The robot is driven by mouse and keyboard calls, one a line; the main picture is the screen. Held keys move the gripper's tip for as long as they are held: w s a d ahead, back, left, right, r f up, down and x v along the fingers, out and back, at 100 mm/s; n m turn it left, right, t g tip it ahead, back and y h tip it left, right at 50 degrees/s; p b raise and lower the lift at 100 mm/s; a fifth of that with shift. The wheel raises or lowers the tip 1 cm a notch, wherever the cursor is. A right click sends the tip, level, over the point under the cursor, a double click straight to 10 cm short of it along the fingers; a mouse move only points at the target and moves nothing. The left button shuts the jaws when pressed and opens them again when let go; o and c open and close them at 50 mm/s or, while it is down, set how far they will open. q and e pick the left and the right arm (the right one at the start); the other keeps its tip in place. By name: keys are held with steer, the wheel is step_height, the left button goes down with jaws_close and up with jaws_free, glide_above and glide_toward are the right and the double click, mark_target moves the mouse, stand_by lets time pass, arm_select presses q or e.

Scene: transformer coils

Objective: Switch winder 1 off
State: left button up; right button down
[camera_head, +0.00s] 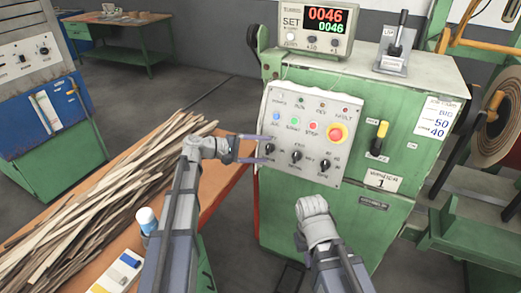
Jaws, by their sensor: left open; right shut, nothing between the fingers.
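Winder 1 is the green cabinet (376,224) with a "1" label plate (382,181). The middle knob (296,156) and right knob (325,165) are clear. My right wrist is below the panel; its fingers are hidden.
A digital counter (315,27) and a lever box (395,49) stand on the cabinet top. A yellow-topped black switch (379,138) is right of the panel. A bench (215,184) with wooden strips (100,190) lies left, under my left arm. A coil reel (499,125) is at right.

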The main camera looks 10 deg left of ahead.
arm_select(q)
steer(key=p+v, duration=0.2)
steer(key=v, duration=0.5)
steer(key=shift+a, duration=0.4)
steer(key=shift+s+r, duration=0.1)
steer(key=s+d+f+m+g+y+p, duration=0.2)
steer(key=s+d+f+m+g+y, duration=0.15)
steer(key=s+d, duration=0.35)
steer(key=s+d+f+m+g+y+p, duration=0.2)
steer(key=s+d+f+m+g+y, duration=0.15)
steer(key=s+d, duration=0.35)
steer(key=s+f+m+y+p, duration=0.1)
steer(key=s+m+y+p, duration=0.2)
steer(key=s, duration=0.7)
steer(key=shift+s+f+m+y, duration=0.15)
steer(key=shift+f+m+y, duration=0.25)
steer(key=shift+m+y, duration=1.4)
